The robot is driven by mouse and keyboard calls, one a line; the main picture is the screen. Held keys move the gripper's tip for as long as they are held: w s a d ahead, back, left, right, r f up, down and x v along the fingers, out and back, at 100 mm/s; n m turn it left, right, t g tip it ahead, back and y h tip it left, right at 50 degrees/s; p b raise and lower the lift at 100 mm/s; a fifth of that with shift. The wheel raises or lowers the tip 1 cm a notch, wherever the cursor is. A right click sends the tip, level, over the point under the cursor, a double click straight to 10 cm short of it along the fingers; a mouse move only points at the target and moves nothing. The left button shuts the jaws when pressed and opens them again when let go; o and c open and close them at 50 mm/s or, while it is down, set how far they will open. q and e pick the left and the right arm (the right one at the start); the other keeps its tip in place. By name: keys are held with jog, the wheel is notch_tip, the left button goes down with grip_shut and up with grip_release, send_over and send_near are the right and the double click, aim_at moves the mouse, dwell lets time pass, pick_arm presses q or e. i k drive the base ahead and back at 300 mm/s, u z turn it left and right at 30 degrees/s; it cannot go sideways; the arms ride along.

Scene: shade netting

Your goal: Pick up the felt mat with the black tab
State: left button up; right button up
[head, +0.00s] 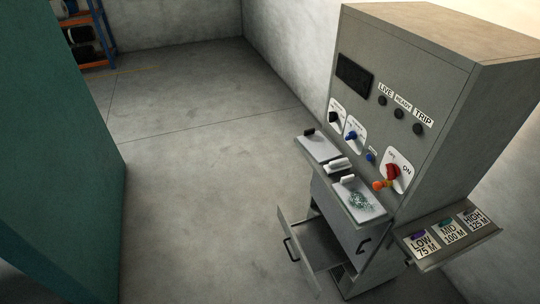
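A light grey flat piece (320,147) with a small black tab (308,131) at its far left corner lies on the narrow shelf at the front of the grey cabinet; it looks like the felt mat with the black tab. A similar grey piece (372,213) with a white tab (348,179) lies at the near end of the shelf, with a tangle of teal netting (361,199) on it. Between them is a small white-and-black item (338,164), too small to make out. Neither of my grippers is in view.
The grey cabinet (410,85) carries knobs, a red switch (393,172) and an orange part (381,185) just above the shelf. An open drawer (312,243) juts out below. A labelled side tray (431,264) is at right. A teal panel (55,150) stands left; the floor between is clear.

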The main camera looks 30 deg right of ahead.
aim_at(319, 147)
jog(key=u, duration=0.15)
jog(key=k, duration=0.4)
jog(key=u, duration=0.35)
jog(key=i, duration=2)
jog(key=z, duration=0.6)
jog(key=i, duration=1.85)
jog(key=z, duration=1.5)
jog(key=i, duration=0.95)
jog(key=z, duration=1.1)
